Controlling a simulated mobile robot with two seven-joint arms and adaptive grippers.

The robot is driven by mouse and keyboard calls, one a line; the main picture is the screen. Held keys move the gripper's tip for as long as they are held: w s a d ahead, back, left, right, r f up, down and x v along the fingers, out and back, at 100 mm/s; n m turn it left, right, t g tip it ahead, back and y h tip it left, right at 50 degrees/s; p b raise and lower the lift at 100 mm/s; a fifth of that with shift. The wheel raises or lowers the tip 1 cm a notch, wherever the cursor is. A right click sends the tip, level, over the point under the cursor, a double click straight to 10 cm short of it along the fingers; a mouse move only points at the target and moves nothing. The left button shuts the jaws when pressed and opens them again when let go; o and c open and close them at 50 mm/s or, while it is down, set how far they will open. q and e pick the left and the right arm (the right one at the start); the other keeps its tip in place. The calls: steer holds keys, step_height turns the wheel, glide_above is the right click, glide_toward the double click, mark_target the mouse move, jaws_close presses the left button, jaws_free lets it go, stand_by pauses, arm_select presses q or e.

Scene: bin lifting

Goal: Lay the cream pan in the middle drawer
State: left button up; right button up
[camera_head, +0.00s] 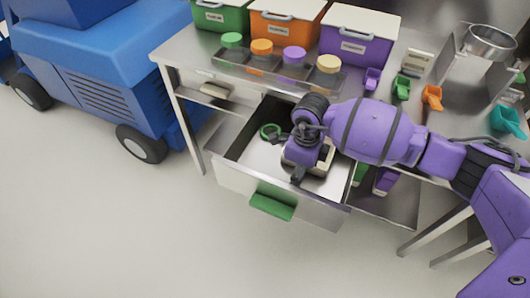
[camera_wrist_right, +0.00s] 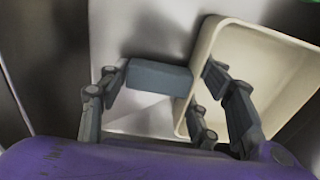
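The drawer (camera_head: 236,177) with a green handle (camera_head: 272,202) is pulled out below the table. The cream pan (camera_head: 317,184) is within the drawer's outline, mostly hidden under my right gripper (camera_head: 302,162). In the right wrist view the cream pan (camera_wrist_right: 221,36) shows its open top at the right, with a grey block (camera_wrist_right: 160,77) against its outer wall. My right gripper (camera_wrist_right: 165,82) has one finger at the block's outer end and the other inside the pan's wall. The fingers appear closed on block and wall. Whether the pan touches the drawer floor is unclear. My left gripper is out of view.
Green (camera_head: 222,17), orange (camera_head: 286,22) and purple (camera_head: 356,50) bins stand on the table (camera_head: 195,55), with scoops to the right. A blue vehicle (camera_head: 120,75) stands at left. The floor before the drawer is clear.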

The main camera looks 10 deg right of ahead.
steer(key=shift+o, duration=1.3)
steer(key=shift+r, duration=0.35)
step_height(320, 180, up, 12)
steer(key=shift+f, duration=0.2)
